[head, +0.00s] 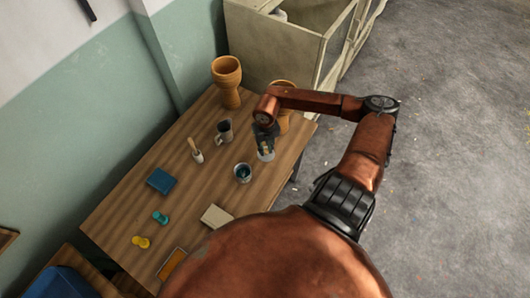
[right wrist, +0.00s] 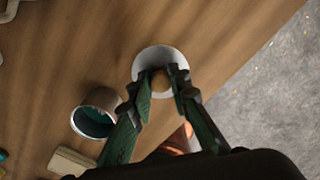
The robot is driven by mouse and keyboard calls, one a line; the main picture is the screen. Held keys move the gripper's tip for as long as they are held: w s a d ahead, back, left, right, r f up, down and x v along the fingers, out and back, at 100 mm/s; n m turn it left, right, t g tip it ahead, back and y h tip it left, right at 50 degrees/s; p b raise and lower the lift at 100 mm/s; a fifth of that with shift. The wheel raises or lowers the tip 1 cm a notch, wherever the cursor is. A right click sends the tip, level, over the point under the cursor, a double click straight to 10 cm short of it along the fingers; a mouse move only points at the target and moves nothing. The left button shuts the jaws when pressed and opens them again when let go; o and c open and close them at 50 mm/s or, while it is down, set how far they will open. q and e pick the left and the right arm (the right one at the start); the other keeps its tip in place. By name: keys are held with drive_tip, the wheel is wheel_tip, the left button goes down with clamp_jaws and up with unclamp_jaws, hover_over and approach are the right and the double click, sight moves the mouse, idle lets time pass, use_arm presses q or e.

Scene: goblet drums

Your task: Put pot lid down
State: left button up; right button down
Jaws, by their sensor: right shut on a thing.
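The pot lid is a pale, round disc (right wrist: 158,54) with a brown knob (right wrist: 160,81) in the right wrist view. My right gripper (right wrist: 162,78) is shut on the knob, one finger on each side. In the head view my right gripper (head: 264,140) is over the right part of the wooden table, and the pale lid (head: 266,155) shows just below it. I cannot tell whether the lid touches the table. A small round pot (head: 243,173), teal inside, stands open beside the lid; it also shows in the right wrist view (right wrist: 96,116). My left gripper is out of view.
A goblet drum (head: 228,82) stands at the table's back; another (head: 284,122) is partly behind my arm. A dark mug (head: 224,131), a mortar with pestle (head: 197,154), a blue book (head: 161,181) and a pale block (head: 216,216) stand around. Bare wood (right wrist: 225,40) lies beside the lid.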

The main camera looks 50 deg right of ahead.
sight(266, 152)
drive_tip(key=shift+w+d+f, duration=0.2)
drive_tip(key=shift+d+f, duration=0.05)
drive_tip(key=shift+f, duration=0.15)
drive_tip(key=shift+w+d+f+b, duration=0.1)
drive_tip(key=shift+f+b, duration=0.25)
drive_tip(key=shift+f, duration=1.35)
drive_tip(key=shift+f, duration=0.1)
drive_tip(key=c, duration=1.8)
unclamp_jaws()
wheel_tip(266, 152, up, 12)
drive_tip(key=shift+r+p, duration=0.15)
drive_tip(key=shift+p, duration=0.8)
